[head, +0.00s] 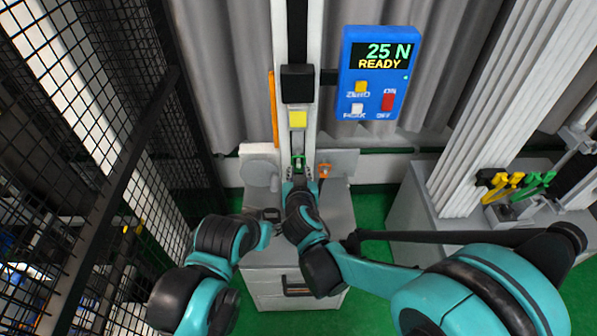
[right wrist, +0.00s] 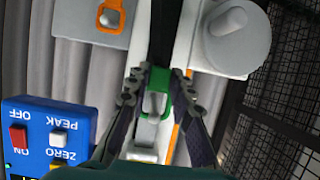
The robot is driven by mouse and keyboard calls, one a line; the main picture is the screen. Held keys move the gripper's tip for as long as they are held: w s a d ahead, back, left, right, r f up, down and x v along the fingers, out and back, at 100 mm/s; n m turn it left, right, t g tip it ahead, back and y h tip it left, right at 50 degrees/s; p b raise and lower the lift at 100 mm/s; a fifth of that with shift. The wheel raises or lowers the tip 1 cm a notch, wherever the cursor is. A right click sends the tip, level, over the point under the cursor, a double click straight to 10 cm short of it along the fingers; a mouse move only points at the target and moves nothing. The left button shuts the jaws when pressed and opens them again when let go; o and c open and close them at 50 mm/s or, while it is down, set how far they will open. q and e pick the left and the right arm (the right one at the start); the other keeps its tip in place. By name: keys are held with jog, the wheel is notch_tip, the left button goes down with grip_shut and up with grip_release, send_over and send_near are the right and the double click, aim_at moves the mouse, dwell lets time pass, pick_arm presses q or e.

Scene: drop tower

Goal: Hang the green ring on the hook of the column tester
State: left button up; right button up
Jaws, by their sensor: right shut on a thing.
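The green ring (head: 298,161) is a small upright loop in front of the column's lower part. My right gripper (head: 300,174) is shut on it from below. In the right wrist view the green ring (right wrist: 157,86) sits between both fingertips. The column tester (head: 298,84) has a black block and a yellow block (head: 298,119). A pale grey, hook-like part (right wrist: 147,132) shows close to the ring in the right wrist view. It overlaps the ring's edge there; I cannot tell whether it passes through. My left gripper (head: 271,214) is low at left, its jaws unclear.
An orange ring (head: 325,170) hangs on a grey plate right of the column. A round grey disc (head: 260,164) is at left. A blue display box (head: 376,75) reads 25 N READY. Black mesh fencing (head: 120,130) stands at left. Yellow and green clamps (head: 520,182) are at right.

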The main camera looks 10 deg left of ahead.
dwell(0.3)
jog(key=o, duration=0.7)
jog(key=v, duration=1.2)
